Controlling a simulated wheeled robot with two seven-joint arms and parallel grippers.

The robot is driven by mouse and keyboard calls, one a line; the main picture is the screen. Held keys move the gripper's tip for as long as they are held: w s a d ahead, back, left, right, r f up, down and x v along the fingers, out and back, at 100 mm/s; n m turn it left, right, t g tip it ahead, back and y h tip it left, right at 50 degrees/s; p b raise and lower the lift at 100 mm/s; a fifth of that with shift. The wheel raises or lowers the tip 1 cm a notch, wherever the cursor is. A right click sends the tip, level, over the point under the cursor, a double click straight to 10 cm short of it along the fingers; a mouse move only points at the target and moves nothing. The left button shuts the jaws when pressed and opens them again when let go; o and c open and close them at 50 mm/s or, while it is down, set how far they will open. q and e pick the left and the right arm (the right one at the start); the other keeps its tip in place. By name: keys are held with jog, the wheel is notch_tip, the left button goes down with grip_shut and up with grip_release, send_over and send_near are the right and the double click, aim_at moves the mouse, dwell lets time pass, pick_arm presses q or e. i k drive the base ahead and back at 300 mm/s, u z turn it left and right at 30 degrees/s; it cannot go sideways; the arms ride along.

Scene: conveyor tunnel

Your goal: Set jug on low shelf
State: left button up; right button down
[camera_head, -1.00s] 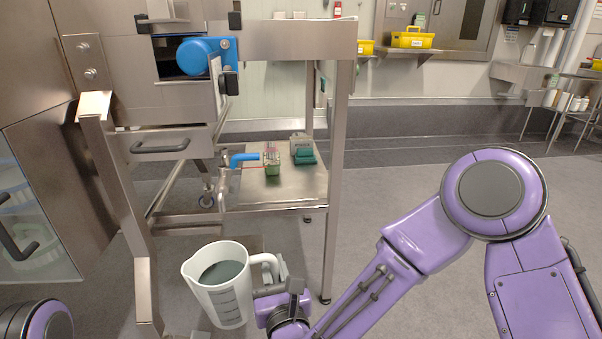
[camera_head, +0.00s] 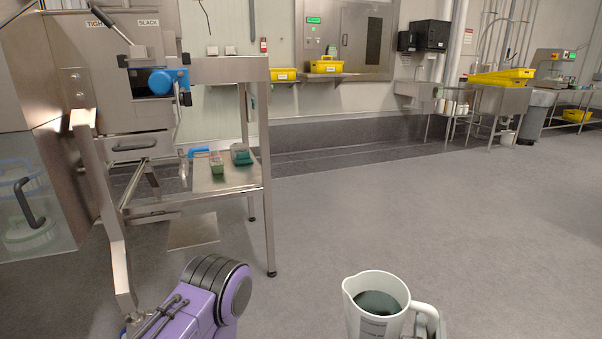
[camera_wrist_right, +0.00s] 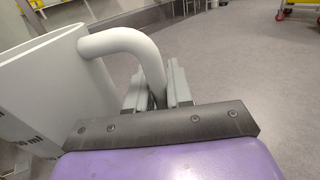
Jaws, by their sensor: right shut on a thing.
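The jug (camera_head: 372,318) is white with a dark content and a handle on its right. It stands upright in the air at the bottom of the head view, over the floor. My right gripper (camera_head: 436,326) is shut on the jug's handle; in the right wrist view the fingers (camera_wrist_right: 157,88) close around the handle (camera_wrist_right: 128,42). The low shelf (camera_head: 240,178) is a steel shelf within the frame at left, well apart from the jug. My left gripper is out of view; a purple link of mine shows at the bottom left.
On the shelf are a green-and-clear item (camera_head: 217,167), a teal item (camera_head: 241,155) and a blue-handled item (camera_head: 199,152). A steel leg (camera_head: 268,215) stands at the shelf's front right. The grey floor (camera_head: 400,210) at right is open. Yellow bins (camera_head: 326,67) stand on a wall shelf.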

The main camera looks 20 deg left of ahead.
aim_at(245, 176)
jog(key=z, duration=0.3)
jog(key=i, duration=0.7)
jog(key=u, duration=0.55)
jog(key=i, duration=2)
jog(key=u, duration=1.35)
jog(key=i, duration=0.9)
jog(key=u, duration=0.45)
